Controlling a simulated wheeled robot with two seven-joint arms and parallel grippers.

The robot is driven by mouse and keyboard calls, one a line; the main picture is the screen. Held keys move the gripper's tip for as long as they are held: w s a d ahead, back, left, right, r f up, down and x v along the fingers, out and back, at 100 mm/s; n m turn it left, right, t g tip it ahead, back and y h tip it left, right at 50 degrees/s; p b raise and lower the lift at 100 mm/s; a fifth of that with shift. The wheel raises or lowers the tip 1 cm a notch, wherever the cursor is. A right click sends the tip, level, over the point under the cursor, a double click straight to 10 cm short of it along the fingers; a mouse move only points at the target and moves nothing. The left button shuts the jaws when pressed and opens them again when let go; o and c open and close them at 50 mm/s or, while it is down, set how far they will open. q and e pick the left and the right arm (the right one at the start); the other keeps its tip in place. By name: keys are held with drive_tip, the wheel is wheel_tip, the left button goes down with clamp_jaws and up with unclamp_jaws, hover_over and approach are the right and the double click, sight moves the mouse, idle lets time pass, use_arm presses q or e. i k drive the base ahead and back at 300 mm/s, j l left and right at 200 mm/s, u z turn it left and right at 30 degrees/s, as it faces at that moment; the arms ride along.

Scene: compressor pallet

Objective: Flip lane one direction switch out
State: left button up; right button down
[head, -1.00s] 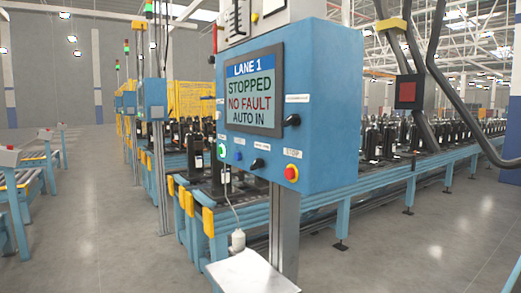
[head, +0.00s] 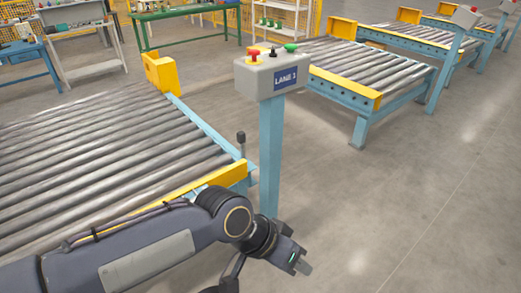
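A grey control box (head: 272,75) labelled LANE 1 stands on a light blue post (head: 271,155), right of the picture's middle. On its top are a red button (head: 253,56) on a yellow base, a small black switch (head: 273,52) in the middle and a green button (head: 290,48). The way the black switch points is too small to tell. My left gripper (head: 302,264) is low in the picture, in front of the post and well below the box, apart from both. Its fingers are seen edge-on, so their opening is unclear. My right gripper is out of view.
A roller conveyor (head: 95,155) with yellow end guards (head: 162,74) fills the left, close to my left arm. Another roller conveyor (head: 350,65) lies behind the box. A green table (head: 190,12) stands at the back. The floor at right is clear.

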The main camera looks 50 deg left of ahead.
sight(272, 54)
drive_tip(key=u, duration=3.2)
drive_tip(key=z, duration=1.65)
drive_tip(key=i+l, duration=0.1)
drive_tip(key=i, duration=0.6)
drive_tip(key=i+u, duration=0.1)
drive_tip(key=i, duration=0.6)
drive_tip(key=i+l, duration=0.2)
drive_tip(key=i, duration=0.55)
drive_tip(key=u, duration=0.05)
